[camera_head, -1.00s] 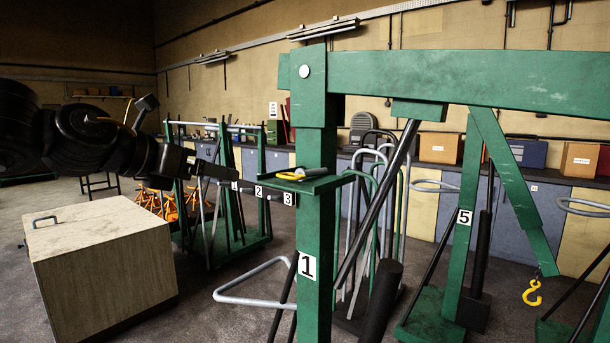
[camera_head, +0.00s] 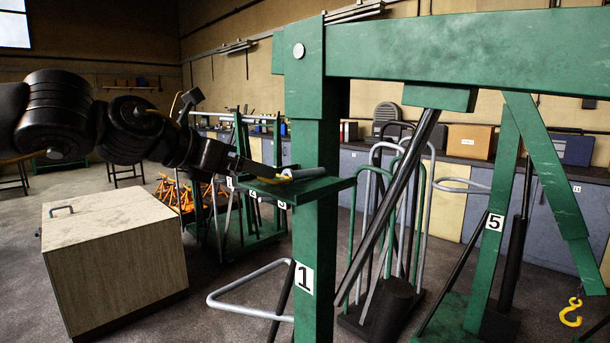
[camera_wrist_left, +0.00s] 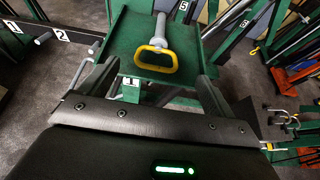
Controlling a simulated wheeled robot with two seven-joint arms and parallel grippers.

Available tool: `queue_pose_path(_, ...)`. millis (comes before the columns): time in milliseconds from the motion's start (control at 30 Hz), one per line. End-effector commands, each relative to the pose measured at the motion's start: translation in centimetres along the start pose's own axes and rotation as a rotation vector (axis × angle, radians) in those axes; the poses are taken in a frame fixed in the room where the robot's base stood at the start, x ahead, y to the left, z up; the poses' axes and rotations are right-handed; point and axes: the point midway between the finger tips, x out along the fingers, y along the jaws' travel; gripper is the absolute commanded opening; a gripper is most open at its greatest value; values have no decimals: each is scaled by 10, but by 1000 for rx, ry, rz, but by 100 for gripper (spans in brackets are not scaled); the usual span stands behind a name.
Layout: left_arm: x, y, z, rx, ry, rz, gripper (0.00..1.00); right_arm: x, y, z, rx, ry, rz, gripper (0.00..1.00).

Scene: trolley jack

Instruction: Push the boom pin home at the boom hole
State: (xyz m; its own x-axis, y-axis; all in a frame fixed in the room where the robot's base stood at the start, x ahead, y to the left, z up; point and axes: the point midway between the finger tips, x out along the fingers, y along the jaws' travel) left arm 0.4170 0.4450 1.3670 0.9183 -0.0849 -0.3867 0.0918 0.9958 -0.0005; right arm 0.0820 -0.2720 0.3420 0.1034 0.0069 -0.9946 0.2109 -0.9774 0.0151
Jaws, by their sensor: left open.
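The boom pin, a grey shaft with a yellow loop handle (camera_wrist_left: 155,60), lies on the green shelf (camera_head: 325,186) of the crane post marked 1 (camera_head: 315,230). Its grey shaft (camera_head: 305,173) also shows in the head view. My left gripper (camera_head: 262,172) is at the shelf's left edge. In the left wrist view its open fingers (camera_wrist_left: 157,76) point at the handle, one on each side, and hold nothing. A pale round spot (camera_head: 299,50) marks the post top where the green boom (camera_head: 470,62) meets it; I cannot tell whether it is the boom hole. My right gripper is out of view.
A wooden box (camera_head: 115,260) stands on the floor below my left arm. A slanted dark cylinder (camera_head: 395,200) runs under the boom. A rack with orange stands is behind my gripper.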

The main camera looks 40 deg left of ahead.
Motion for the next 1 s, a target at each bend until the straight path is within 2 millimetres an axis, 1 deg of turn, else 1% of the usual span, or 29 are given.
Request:
queue_pose_path(67,3,2,0,-3,3,5,90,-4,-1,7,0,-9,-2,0)
queue_pose_path(200,23,4,-1,-5,6,8,90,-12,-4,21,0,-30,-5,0)
queue_pose_path(267,31,4,0,-4,4,9,90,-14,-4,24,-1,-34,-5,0)
queue_pose_path(367,43,4,-1,-3,3,8,90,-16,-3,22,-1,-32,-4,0)
queue_pose_path(433,48,4,-1,-3,1,8,90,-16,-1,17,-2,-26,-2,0)
queue_pose_path(533,51,3,-1,-3,-1,8,90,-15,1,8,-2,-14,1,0)
queue_pose_path(633,52,3,0,-3,-1,7,90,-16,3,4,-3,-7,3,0)
queue_pose_path(767,63,3,3,-3,4,5,90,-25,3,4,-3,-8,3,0)
queue_pose_path(900,81,3,5,-3,5,6,90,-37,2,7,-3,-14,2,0)
queue_pose_path(1000,93,3,4,-4,3,6,90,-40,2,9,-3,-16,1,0)
